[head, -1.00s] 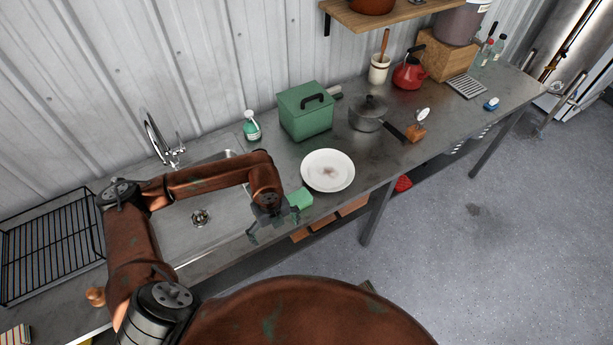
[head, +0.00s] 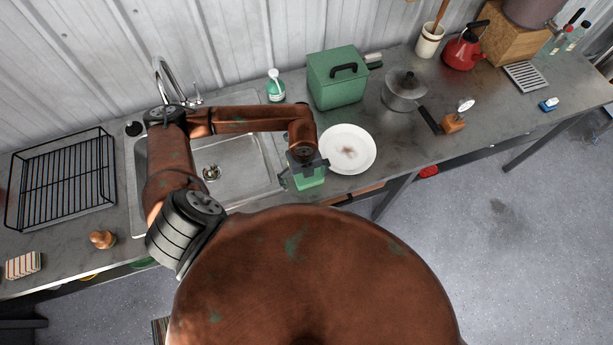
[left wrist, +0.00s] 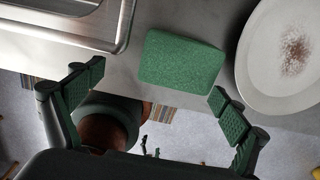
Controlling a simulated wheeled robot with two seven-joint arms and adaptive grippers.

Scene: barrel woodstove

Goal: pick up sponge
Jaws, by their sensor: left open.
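The green sponge (head: 309,180) lies on the metal counter between the sink and a white plate. In the left wrist view the sponge (left wrist: 181,61) lies flat near the counter's front edge, ahead of the fingertips. My left gripper (head: 305,172) is over the sponge in the head view and partly covers it. In the left wrist view my left gripper (left wrist: 158,85) is open, its two green padded fingers wide apart and nothing between them. My right gripper is not in view.
The white plate (head: 347,149), with a brown stain, lies right of the sponge. The sink (head: 240,165) is to the left. A green box (head: 337,80) and a grey saucepan (head: 404,92) stand behind. A drying rack (head: 62,180) is far left.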

